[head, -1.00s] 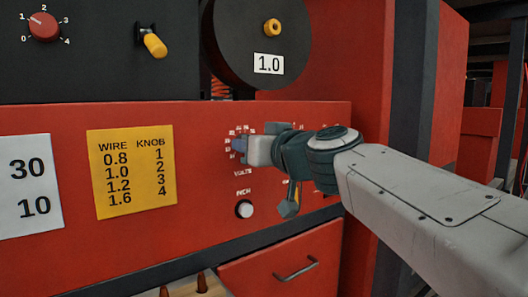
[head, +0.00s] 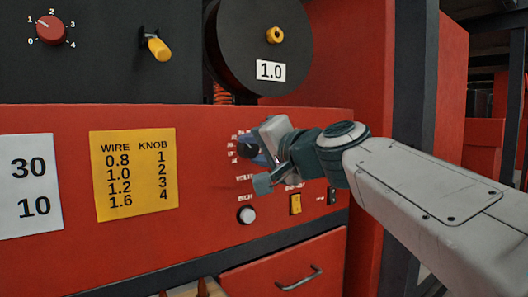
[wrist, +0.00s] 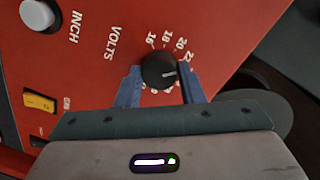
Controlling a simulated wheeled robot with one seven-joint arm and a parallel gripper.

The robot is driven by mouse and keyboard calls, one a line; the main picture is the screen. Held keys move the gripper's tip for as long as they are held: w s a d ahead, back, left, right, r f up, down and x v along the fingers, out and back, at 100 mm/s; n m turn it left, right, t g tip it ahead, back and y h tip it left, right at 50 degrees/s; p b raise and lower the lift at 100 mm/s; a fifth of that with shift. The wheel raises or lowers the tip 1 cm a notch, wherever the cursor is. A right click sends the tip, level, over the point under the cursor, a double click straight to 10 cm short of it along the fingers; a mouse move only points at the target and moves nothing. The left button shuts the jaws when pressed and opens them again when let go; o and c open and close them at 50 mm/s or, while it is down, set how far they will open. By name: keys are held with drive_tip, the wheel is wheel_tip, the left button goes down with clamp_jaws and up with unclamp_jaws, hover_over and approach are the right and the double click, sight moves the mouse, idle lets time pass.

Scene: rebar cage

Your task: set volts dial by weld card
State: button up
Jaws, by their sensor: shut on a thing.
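The black volts dial (wrist: 158,70) sits on the red panel, with a white pointer line and white numbers around it; 16, 18, 20 and 22 are readable in the wrist view. My gripper (wrist: 157,88) is shut on the dial, a blue finger on each side. In the head view my gripper (head: 256,153) is at the dial (head: 244,150) and hides much of it and its scale. The yellow weld card (head: 135,174) on the panel lists wire 0.8, 1.0, 1.2, 1.6 against knob 1, 2, 3, 4. The spool label (head: 271,71) reads 1.0.
A red knob (head: 50,30) with a 0–4 scale and a yellow lever (head: 158,47) are on the black panel. A white card (head: 30,185) shows 30 and 10. Below the dial are the white inch button (head: 246,215) and a yellow switch (head: 295,204).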

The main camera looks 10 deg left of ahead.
drive_tip(key=m, duration=0.5)
drive_tip(key=shift+w+d, duration=0.1)
drive_tip(key=m, duration=0.6)
drive_tip(key=shift+y, duration=0.4)
drive_tip(key=m+p, duration=0.1)
drive_tip(key=m, duration=0.5)
drive_tip(key=shift+m+p, duration=0.3)
drive_tip(key=shift+p, duration=0.05)
drive_tip(key=m, duration=0.2)
drive_tip(key=m+p, duration=0.1)
drive_tip(key=m, duration=0.1)
drive_tip(key=shift+f+m+y, duration=0.2)
drive_tip(key=shift+m+y, duration=0.1)
drive_tip(key=shift+m, duration=0.1)
drive_tip(key=o, duration=1)
